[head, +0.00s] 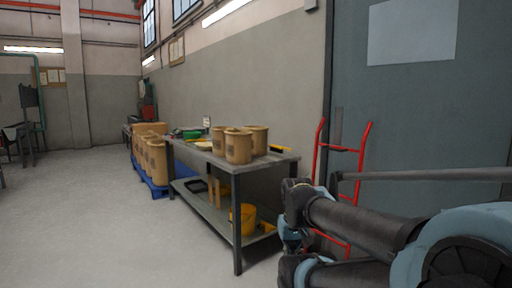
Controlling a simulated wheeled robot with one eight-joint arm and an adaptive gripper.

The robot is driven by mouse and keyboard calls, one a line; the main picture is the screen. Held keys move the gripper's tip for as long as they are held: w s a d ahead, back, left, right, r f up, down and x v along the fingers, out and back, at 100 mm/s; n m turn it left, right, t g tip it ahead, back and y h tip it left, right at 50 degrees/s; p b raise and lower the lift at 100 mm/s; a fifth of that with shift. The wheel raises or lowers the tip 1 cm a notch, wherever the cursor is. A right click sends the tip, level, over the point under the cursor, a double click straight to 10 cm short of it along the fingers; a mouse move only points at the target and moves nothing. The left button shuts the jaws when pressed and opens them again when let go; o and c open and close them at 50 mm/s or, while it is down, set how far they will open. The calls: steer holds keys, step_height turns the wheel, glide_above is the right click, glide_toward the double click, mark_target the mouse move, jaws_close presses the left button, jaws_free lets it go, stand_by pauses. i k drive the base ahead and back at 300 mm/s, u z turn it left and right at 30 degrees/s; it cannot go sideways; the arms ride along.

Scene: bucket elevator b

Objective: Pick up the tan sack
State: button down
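Several tan sacks, shaped like upright cylinders, show in the head view. Three stand close together on the top of a grey metal table (283,157): a front one (238,147), one behind it to the right (259,140), and one to the left (218,140). More tan sacks (157,162) stand on a blue pallet (160,188) beyond the table. I cannot tell which sack is meant. My folded arm fills the lower right, to the right of the table. My gripper cannot be made out in this view.
A yellow bucket (243,218) sits on the table's lower shelf. A green item (191,135) lies at the table's far end. A red hand truck (362,150) leans by the grey door (430,120) at right. The floor (95,235) at left is clear.

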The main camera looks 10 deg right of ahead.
mark_target(259, 137)
steer(key=z, duration=0.05)
steer(key=i, duration=1)
steer(key=z, duration=3)
steer(key=k, duration=1.15)
